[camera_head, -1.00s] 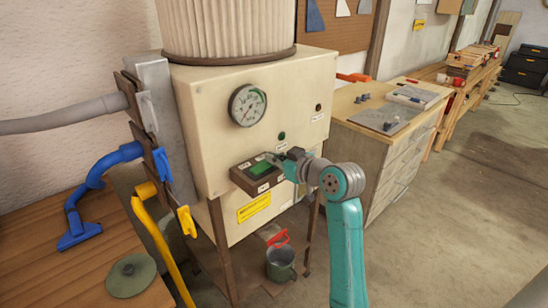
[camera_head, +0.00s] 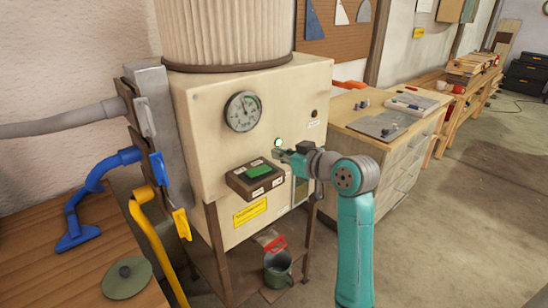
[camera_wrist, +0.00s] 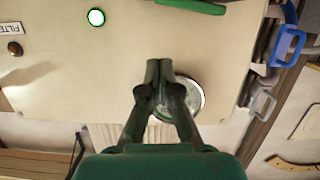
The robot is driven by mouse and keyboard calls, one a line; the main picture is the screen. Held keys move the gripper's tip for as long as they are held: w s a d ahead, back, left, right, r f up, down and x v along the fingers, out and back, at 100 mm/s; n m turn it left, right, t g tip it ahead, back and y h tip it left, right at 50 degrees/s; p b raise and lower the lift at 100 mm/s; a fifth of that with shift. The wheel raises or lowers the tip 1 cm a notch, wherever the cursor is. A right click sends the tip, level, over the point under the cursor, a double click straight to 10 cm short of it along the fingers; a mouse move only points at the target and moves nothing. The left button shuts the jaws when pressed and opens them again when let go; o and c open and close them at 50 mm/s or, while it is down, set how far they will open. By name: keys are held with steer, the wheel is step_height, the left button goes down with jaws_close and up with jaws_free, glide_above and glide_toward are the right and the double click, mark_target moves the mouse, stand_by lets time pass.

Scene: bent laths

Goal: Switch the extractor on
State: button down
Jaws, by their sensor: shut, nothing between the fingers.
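The extractor (camera_head: 215,130) is a cream cabinet with a pleated filter drum (camera_head: 225,30) on top. A dark switch box (camera_head: 238,184) on its front carries a green button (camera_head: 258,172), also at the top edge of the wrist view (camera_wrist: 190,5). The round lamp (camera_head: 278,142) above it glows whitish green, and glows in the wrist view too (camera_wrist: 96,17). My gripper (camera_head: 278,153) is shut and empty, in front of the panel and right of the button, apart from it. In the wrist view its closed fingers (camera_wrist: 159,65) partly cover the gauge (camera_wrist: 193,97).
A second, dark amber lamp (camera_wrist: 15,48) sits by a FILTER label. Blue (camera_head: 85,200) and yellow (camera_head: 155,235) hose pieces are at the left. A green mug (camera_head: 278,268) stands below the cabinet.

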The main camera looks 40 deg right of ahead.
steer(key=v, duration=0.6)
steer(key=shift+d, duration=0.2)
steer(key=shift+s, duration=0.15)
steer(key=s+a+f+m+h, duration=0.15)
steer(key=a+f, duration=0.35)
steer(key=f, duration=0.5)
steer(key=s+a+f+m, duration=0.25)
steer(key=a+f, duration=0.35)
steer(key=f, duration=0.3)
steer(key=s+a+f, duration=0.7)
steer(key=s+f, duration=0.2)
steer(key=s, duration=0.2)
steer(key=s+a+n+y, duration=0.1)
steer(key=s+a, duration=0.2)
steer(key=s, duration=0.8)
steer(key=s+a+n, duration=0.2)
steer(key=s+a, duration=0.2)
steer(key=s, duration=0.7)
steer(key=shift+s+a+r+y, duration=0.2)
steer(key=shift+s+r+y, duration=0.05)
steer(key=shift+r+y, duration=0.1)
